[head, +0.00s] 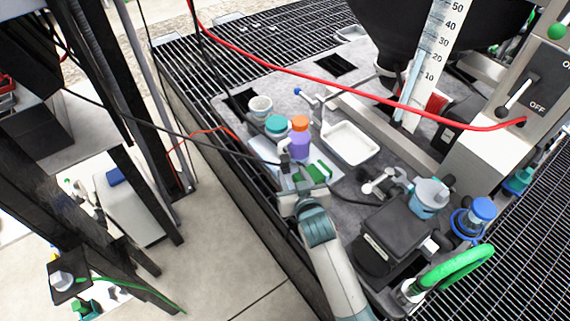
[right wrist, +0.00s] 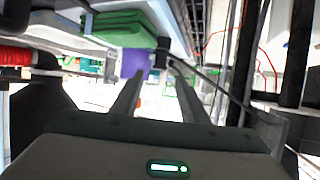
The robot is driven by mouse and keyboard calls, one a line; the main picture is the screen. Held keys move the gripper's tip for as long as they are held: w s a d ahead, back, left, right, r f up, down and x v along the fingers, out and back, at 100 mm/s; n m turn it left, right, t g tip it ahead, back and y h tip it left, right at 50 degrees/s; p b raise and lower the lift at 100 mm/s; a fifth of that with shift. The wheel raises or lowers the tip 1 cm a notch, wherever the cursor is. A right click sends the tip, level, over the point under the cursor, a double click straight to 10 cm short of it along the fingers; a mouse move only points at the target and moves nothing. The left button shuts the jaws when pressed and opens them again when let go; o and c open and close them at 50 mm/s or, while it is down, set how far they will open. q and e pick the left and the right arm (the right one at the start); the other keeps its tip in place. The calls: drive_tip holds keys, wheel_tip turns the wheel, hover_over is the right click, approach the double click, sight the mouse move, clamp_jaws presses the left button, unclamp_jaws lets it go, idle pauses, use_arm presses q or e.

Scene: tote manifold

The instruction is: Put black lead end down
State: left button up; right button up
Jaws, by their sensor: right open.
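The black lead (head: 215,146) runs from the upper left to a dark blocky end (head: 284,161) beside the purple bottle with an orange cap (head: 299,142). My right gripper (head: 292,181) is over the near left part of the grey deck, just short of that end. In the right wrist view its two fingers (right wrist: 157,70) are apart. The dark lead end (right wrist: 161,48) shows just beyond the fingertips, and nothing shows clamped between them. Whether the end rests on something below is hard to tell. My left gripper is not in view.
A green block (head: 318,171), a teal-capped jar (head: 277,127) and a white tray (head: 350,143) crowd the grey deck (head: 250,92). A red lead (head: 330,84) sags across above. A black box (head: 388,240) and a green hose (head: 460,262) stand to the right.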

sight(286, 160)
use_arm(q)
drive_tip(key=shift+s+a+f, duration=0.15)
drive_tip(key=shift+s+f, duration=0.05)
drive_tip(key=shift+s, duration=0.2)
use_arm(e)
drive_tip(key=shift+x, duration=0.8)
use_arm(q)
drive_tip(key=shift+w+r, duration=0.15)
use_arm(e)
drive_tip(key=shift+w, duration=0.2)
drive_tip(key=shift+w+a+f, duration=0.1)
drive_tip(key=shift+w, duration=0.2)
drive_tip(key=p+x, duration=0.1)
drive_tip(key=x, duration=0.1)
drive_tip(key=shift+w+a+f, duration=0.1)
drive_tip(key=shift+w, duration=0.3)
drive_tip(key=shift+w+a+f, duration=0.15)
drive_tip(key=shift+w+f, duration=0.1)
drive_tip(key=shift+w, duration=0.3)
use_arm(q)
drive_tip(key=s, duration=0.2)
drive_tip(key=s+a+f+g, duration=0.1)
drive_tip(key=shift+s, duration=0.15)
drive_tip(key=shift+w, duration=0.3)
use_arm(e)
clamp_jaws()
